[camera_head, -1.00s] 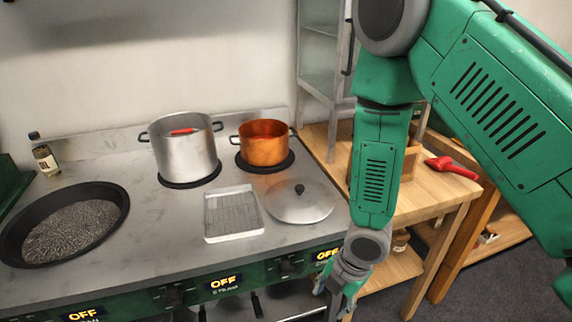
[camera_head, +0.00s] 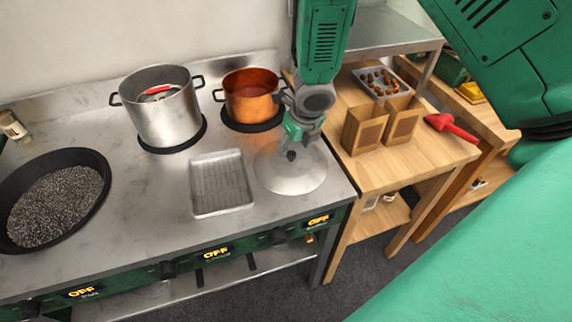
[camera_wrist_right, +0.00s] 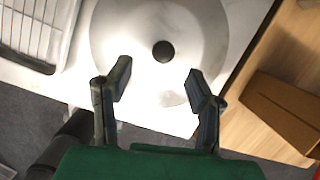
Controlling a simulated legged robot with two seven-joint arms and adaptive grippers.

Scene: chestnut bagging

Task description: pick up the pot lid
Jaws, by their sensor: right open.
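The pot lid (camera_head: 288,178) is a round silver disc lying flat on the steel stove top, in front of the copper pot. Its dark knob shows in the right wrist view (camera_wrist_right: 163,51), ahead of the fingertips and between their lines. My right gripper (camera_head: 292,152) is over the lid in the head view and hides part of it. In the right wrist view the two fingers of the right gripper (camera_wrist_right: 158,82) are spread apart with nothing between them. My left gripper is not in view.
A copper pot (camera_head: 252,100) stands behind the lid, close to my right arm. A silver pot (camera_head: 165,115) stands left of it. A wire-rack tray (camera_head: 221,188) lies left of the lid. A wooden table (camera_head: 430,160) with paper bags (camera_head: 364,132) adjoins on the right.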

